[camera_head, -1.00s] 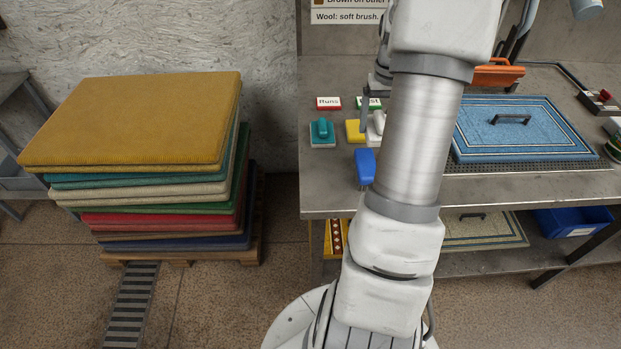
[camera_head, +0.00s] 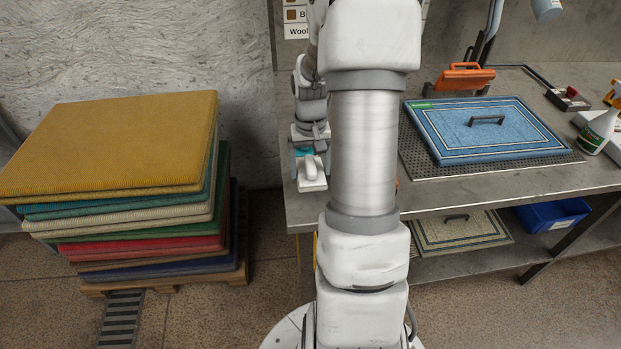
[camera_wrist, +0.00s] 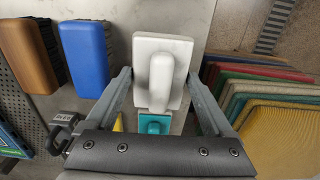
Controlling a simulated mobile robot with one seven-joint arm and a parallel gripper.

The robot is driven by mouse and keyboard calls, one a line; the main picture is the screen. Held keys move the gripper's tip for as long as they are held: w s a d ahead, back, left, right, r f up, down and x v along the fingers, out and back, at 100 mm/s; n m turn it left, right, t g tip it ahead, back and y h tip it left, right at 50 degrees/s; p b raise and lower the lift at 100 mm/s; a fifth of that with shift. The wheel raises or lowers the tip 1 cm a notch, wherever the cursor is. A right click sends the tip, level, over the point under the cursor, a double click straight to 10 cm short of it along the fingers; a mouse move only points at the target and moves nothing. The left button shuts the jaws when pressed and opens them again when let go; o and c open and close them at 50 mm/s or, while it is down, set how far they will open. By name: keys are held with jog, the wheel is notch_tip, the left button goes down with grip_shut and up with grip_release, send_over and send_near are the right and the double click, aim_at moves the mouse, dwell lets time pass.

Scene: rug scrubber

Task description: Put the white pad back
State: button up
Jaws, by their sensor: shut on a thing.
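The white pad (camera_head: 313,180), a flat block with a rounded grip on top, is at the left end of the steel table. It also shows large between my fingers in the wrist view (camera_wrist: 163,72). My gripper (camera_wrist: 158,82) is shut on it, with one finger at each side; in the head view my gripper (camera_head: 311,160) points down there. A teal pad (camera_wrist: 154,124) lies just behind the white pad and is partly hidden by it. Whether the white pad touches the table is unclear. A bit of yellow (camera_wrist: 118,124) shows behind my left finger.
A blue brush (camera_wrist: 85,58) and a brown brush (camera_wrist: 30,52) stand nearby. A blue rug (camera_head: 488,125) lies on a perforated plate, an orange-handled tool (camera_head: 464,80) behind it. A spray bottle (camera_head: 598,130) is at the right. Stacked rugs (camera_head: 110,150) stand left of the table.

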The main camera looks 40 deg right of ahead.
aim_at(310, 164)
jog(key=shift+f, duration=2)
jog(key=shift+f+b, duration=0.2)
jog(key=shift+b, duration=0.1)
jog(key=o, duration=1)
jog(key=shift+r, duration=0.1)
notch_tip(310, 164, up, 12)
jog(key=shift+r+p, duration=0.15)
jog(key=shift+p, duration=0.65)
